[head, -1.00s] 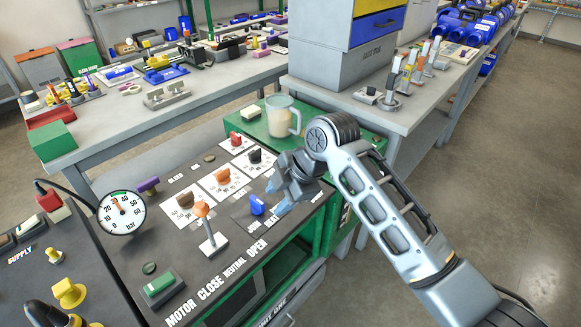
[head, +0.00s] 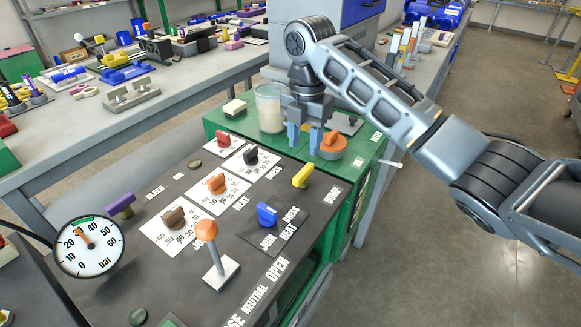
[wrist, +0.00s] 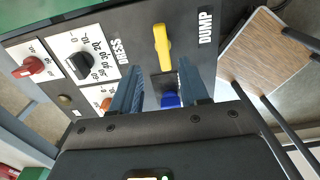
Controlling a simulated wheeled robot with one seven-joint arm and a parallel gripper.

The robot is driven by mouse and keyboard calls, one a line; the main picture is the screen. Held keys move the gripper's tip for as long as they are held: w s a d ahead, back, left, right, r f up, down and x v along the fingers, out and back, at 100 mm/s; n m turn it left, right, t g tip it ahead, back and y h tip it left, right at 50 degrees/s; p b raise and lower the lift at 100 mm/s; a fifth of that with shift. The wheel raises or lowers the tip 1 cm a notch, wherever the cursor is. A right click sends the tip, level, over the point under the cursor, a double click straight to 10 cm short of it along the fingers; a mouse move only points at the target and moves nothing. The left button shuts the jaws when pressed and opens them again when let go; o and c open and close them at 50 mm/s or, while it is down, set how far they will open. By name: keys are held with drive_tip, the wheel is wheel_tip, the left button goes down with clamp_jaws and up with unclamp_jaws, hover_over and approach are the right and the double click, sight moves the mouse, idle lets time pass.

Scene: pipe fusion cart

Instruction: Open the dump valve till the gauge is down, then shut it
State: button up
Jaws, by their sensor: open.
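The yellow dump valve handle (head: 302,176) sits on the dark panel's right edge, near its front-right label. In the wrist view the handle (wrist: 162,47) stands beyond my fingertips, roughly between them in the picture, with the DUMP label (wrist: 206,27) to its right. My gripper (head: 305,146) is open and empty, pointing down above the handle and apart from it. The round gauge (head: 89,246) stands at the panel's left; its orange needle points up-left, near 30 bar.
A blue knob (head: 267,213), an orange-topped lever (head: 207,230) and several dials share the panel. Open floor lies to the right.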

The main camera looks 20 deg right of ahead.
sight(303, 171)
drive_tip(key=f, duration=0.7)
drive_tip(key=shift+s+a+f, duration=0.15)
drive_tip(key=shift+s, duration=0.2)
drive_tip(key=shift+c, duration=0.3)
clamp_jaws()
